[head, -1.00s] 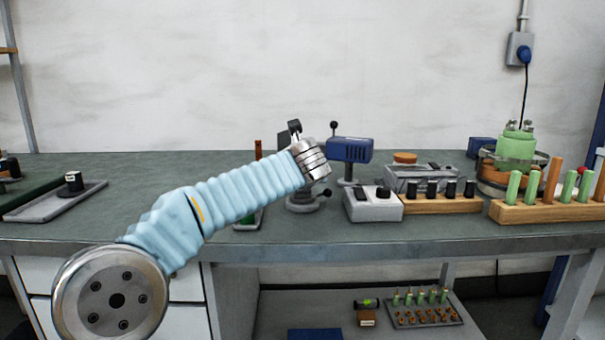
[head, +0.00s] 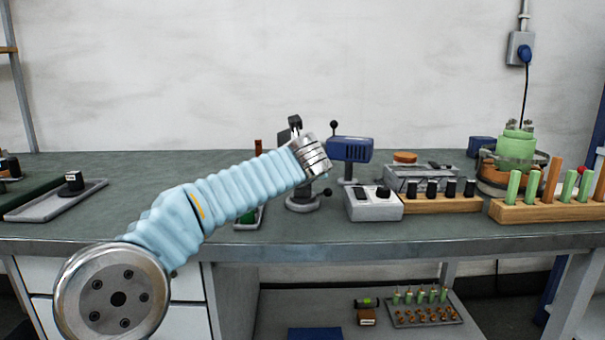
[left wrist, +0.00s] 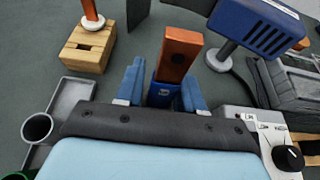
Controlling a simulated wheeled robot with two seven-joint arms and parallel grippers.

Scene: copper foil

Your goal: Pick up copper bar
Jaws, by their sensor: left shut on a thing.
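In the left wrist view, the copper bar (left wrist: 181,52) is an orange-brown flat block with a dark round hole near its top. Its lower end is in or against a blue piece (left wrist: 161,93) between my fingers. My left gripper (left wrist: 163,88) has blue fingers on both sides of that lower end and is shut on the bar. In the head view, my left arm comes in from the left and its wrist is over the bench, in front of a grey stand (head: 303,203). The arm hides the fingers and the bar there. My right gripper is not in view.
A wooden block (left wrist: 87,50) with an orange rod stands at upper left in the wrist view. A blue device (head: 350,150) on a post and a grey knob box (head: 373,206) stand right of my wrist. Wooden racks (head: 543,213) sit farther right. The bench's left middle is clear.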

